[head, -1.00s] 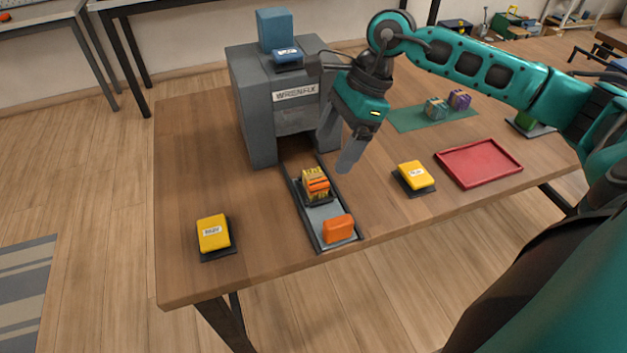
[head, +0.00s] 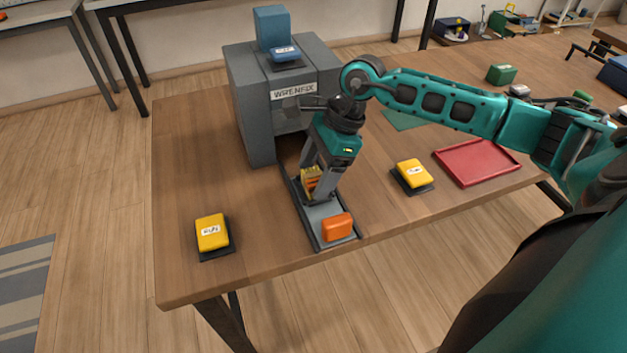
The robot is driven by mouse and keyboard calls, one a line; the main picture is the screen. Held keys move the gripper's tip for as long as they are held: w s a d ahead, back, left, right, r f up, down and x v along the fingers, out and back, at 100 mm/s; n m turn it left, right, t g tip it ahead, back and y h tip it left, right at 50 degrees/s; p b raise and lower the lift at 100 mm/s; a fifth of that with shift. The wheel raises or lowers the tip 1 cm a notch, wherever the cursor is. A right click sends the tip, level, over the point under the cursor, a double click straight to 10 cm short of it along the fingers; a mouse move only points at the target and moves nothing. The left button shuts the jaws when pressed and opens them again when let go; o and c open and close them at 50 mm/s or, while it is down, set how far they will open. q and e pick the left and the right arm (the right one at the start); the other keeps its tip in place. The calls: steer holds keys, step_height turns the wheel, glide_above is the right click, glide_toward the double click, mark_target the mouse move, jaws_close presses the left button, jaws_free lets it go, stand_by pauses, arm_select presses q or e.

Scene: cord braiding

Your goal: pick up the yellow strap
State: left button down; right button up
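The yellow strap shows as a small yellow bundle with orange bands (head: 311,179) on the sliding tray in front of the grey machine. My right gripper (head: 318,181) is lowered over it, pointing down. Its fingers are apart, one on each side of the bundle, and the near finger hides the bundle's right part. I cannot tell whether the fingers touch it. My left gripper is not in view.
The grey machine (head: 256,112) stands just behind the gripper. An orange block (head: 337,227) sits on the front of the tray (head: 318,213). Yellow buttons stand at left (head: 212,232) and right (head: 413,173). A red tray (head: 478,161) lies further right.

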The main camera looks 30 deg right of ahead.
steer(key=c, duration=1)
steer(key=shift+r, duration=0.1)
steer(key=shift+c, duration=0.2)
steer(key=shift+r, duration=0.1)
